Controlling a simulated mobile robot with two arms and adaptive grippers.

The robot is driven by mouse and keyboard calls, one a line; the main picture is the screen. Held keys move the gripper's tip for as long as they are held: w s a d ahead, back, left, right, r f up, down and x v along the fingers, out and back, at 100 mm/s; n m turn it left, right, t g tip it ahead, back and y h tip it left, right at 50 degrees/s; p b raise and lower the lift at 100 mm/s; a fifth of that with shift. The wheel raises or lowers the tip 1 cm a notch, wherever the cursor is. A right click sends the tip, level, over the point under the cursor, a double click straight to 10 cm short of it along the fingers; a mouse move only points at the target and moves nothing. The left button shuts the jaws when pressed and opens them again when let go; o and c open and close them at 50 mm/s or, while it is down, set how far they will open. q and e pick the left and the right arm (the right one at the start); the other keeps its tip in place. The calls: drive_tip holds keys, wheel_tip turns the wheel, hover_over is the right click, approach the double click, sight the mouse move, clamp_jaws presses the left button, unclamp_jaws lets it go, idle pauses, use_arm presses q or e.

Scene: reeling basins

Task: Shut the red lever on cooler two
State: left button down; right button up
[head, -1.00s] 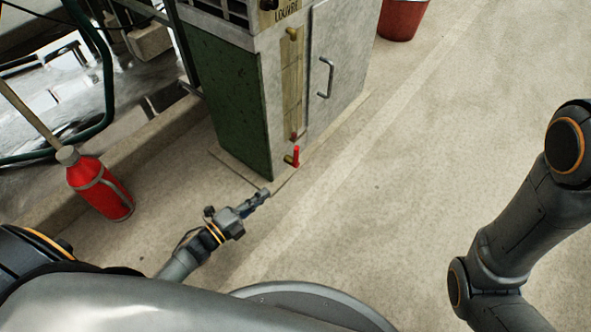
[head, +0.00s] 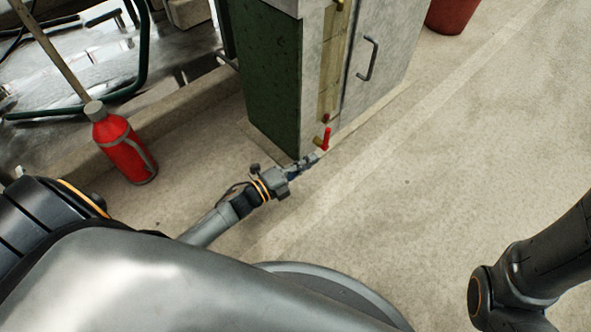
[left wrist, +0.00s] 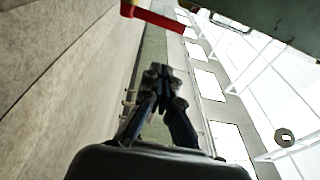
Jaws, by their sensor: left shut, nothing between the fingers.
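The red lever (head: 326,138) sits on a brass fitting low on the front face of the grey and green cabinet cooler (head: 309,80). It stands upright in the head view. My left gripper (head: 314,158) is shut and empty, just left of the lever and low near the floor. In the left wrist view the gripper's fingers (left wrist: 164,75) are together, and the red lever (left wrist: 158,20) lies beyond them at the top, apart from them. In the head view I cannot tell whether the fingertips touch the lever. My right arm shows at the right, but its gripper is out of view.
A red bottle-shaped container (head: 125,150) stands on the floor at the left. A handle (head: 369,58) sticks out from the cooler door. The concrete floor to the right is clear.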

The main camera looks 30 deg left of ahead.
sight(326, 139)
use_arm(q)
drive_tip(key=w+b, duration=0.3)
drive_tip(key=w, duration=0.3)
drive_tip(key=shift+w+b, duration=0.2)
drive_tip(key=shift+b, duration=0.1)
drive_tip(key=shift+d+r, duration=0.1)
drive_tip(key=shift+r, duration=0.05)
